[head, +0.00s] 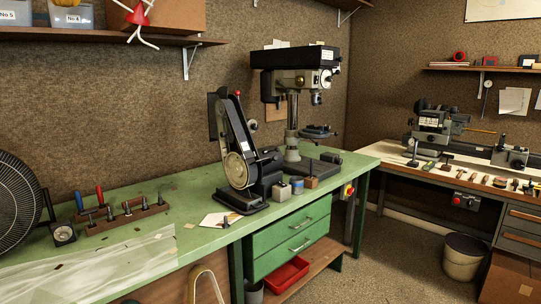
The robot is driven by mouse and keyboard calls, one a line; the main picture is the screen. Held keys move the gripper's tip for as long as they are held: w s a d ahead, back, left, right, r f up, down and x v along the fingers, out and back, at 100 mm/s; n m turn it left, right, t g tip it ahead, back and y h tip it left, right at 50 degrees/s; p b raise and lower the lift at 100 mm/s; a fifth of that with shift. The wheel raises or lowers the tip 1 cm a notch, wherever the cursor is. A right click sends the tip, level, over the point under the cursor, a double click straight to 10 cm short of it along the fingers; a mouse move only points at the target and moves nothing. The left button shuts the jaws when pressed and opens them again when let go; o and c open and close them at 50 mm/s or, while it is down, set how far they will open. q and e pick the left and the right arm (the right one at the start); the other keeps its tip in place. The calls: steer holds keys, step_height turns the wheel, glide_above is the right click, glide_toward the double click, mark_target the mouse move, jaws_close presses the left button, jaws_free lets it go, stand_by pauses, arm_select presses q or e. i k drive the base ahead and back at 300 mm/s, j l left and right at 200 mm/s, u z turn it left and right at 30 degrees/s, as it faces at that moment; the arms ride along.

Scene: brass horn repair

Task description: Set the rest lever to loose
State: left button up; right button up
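I cannot pick out a rest lever for certain, nor tell its setting at this size. A belt sander (237,160) with an upright belt and a dark base stands on the green workbench (185,190). A small red-tipped part shows at its top. A drill press (292,90) with a small round table (316,131) stands just behind it. A small lathe (436,122) sits on the bench at the right, with small dark parts too small to read. Neither of my grippers is in view.
A fan (18,205) and a wooden tool rack (127,217) stand at the bench's left. Small blocks and a tin lie before the drill press. A red tray (286,273) sits below the green drawers (292,240). Floor is open between the benches, near a bin (463,257).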

mark_target(276, 150)
steer(key=i+l, duration=0.45)
steer(key=i+l+z, duration=0.1)
steer(key=i+l, duration=0.35)
steer(key=i, duration=0.15)
steer(key=i+l, duration=0.35)
steer(key=i, duration=0.2)
steer(key=i+l, duration=0.4)
steer(key=i, duration=0.15)
steer(key=l+z, duration=0.05)
